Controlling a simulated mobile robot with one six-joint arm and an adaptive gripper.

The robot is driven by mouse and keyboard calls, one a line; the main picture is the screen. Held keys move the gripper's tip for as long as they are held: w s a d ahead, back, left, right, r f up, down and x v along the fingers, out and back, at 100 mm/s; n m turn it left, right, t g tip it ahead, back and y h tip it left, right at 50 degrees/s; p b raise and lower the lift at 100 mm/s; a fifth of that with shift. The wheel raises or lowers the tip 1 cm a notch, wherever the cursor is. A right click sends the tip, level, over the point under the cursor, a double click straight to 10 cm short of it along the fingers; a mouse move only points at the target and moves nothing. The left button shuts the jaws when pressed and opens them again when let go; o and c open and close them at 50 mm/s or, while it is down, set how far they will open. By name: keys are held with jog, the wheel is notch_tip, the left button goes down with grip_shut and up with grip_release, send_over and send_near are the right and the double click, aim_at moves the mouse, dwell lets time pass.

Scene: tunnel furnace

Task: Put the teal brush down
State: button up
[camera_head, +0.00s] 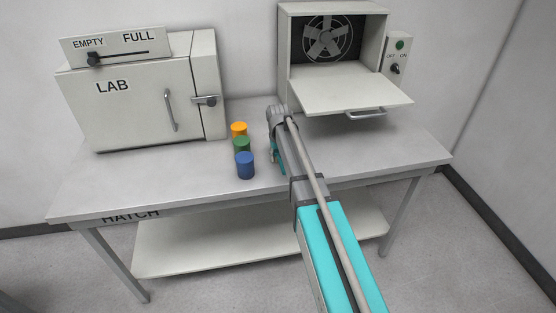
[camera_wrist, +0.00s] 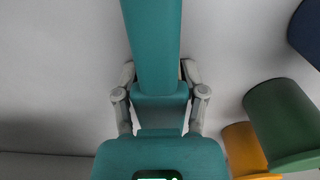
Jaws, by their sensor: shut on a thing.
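The teal brush (camera_wrist: 152,45) is held between the two grey fingers of my gripper (camera_wrist: 158,72) in the wrist view, and it runs up out of the picture's top edge. Its bristles do not show clearly. In the head view my arm hides most of the gripper. A small teal piece (camera_head: 276,153) shows beside the arm's end, over the tabletop (camera_head: 180,180); I cannot tell if it is brush or gripper. Whether the brush touches the table cannot be told.
Orange (camera_head: 239,128), green (camera_head: 242,144) and blue (camera_head: 245,166) cylinders stand in a row just left of my gripper. A LAB cabinet (camera_head: 130,115) stands at the left. An open fan box (camera_head: 350,95) with a lowered door is at the right. The front-left tabletop is clear.

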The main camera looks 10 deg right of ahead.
jog(key=shift+s+f+b, duration=0.1)
jog(key=shift+f+b, duration=0.1)
jog(key=shift+b, duration=0.1)
jog(key=o, duration=1.2)
jog(key=shift+r, duration=0.15)
notch_tip(320, 180, up, 12)
jog(key=p, duration=1.2)
jog(key=shift+a+r+p, duration=0.1)
jog(key=shift+p, duration=0.25)
jog(key=s, duration=2.5)
jog(key=shift+s+a, duration=0.35)
jog(key=shift+a, duration=0.05)
